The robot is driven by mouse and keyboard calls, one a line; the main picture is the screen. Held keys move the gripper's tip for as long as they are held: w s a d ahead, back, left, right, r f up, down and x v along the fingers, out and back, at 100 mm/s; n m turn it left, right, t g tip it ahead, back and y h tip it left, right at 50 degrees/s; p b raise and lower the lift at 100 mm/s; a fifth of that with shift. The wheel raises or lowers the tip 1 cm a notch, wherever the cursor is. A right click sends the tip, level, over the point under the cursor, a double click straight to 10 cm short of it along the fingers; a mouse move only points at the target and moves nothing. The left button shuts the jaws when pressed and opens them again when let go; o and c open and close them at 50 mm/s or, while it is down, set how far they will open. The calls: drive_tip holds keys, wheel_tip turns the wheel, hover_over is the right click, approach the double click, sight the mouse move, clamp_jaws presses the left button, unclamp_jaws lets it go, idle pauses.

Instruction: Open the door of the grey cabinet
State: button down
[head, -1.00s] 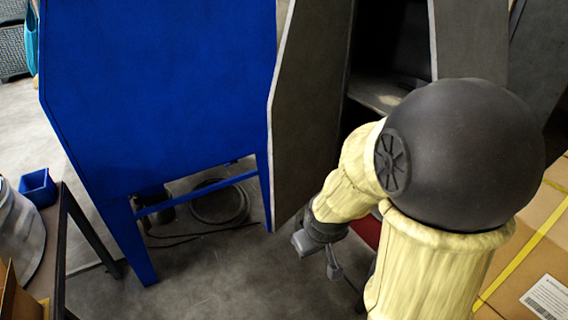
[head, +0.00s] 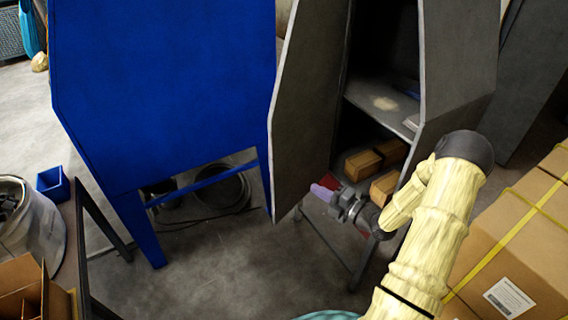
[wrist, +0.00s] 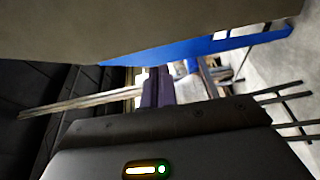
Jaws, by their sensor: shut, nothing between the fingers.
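The grey cabinet (head: 459,88) stands at the centre right with its door (head: 304,105) swung wide open to the left, showing the dark inside. My gripper (head: 322,192) is shut and empty, its purple fingers close to the door's lower edge on the opening side. I cannot tell if they touch the door. In the wrist view the shut fingers (wrist: 158,88) point away below a broad grey panel (wrist: 120,25), which looks like the door. No handle shows clearly.
Small cardboard boxes (head: 363,164) sit low in the cabinet. A blue machine (head: 160,90) stands just left of the door. Large taped cartons (head: 510,245) are at the right, a bin (head: 35,228) at the left. Floor in front is partly clear.

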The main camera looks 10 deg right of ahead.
sight(277, 165)
drive_tip(key=shift+s+r, duration=0.1)
idle(0.3)
drive_tip(key=p+x, duration=0.2)
drive_tip(key=x, duration=0.2)
drive_tip(key=p+x, duration=0.2)
drive_tip(key=x, duration=0.2)
drive_tip(key=p+x, duration=0.2)
drive_tip(key=x, duration=0.2)
drive_tip(key=shift+w+a+r, duration=0.15)
drive_tip(key=shift+w+r, duration=0.1)
drive_tip(key=shift+w, duration=0.15)
drive_tip(key=shift+w+a+f+p, duration=0.15)
drive_tip(key=shift+w+a+p, duration=0.2)
drive_tip(key=shift+w, duration=0.1)
drive_tip(key=shift+w, duration=0.2)
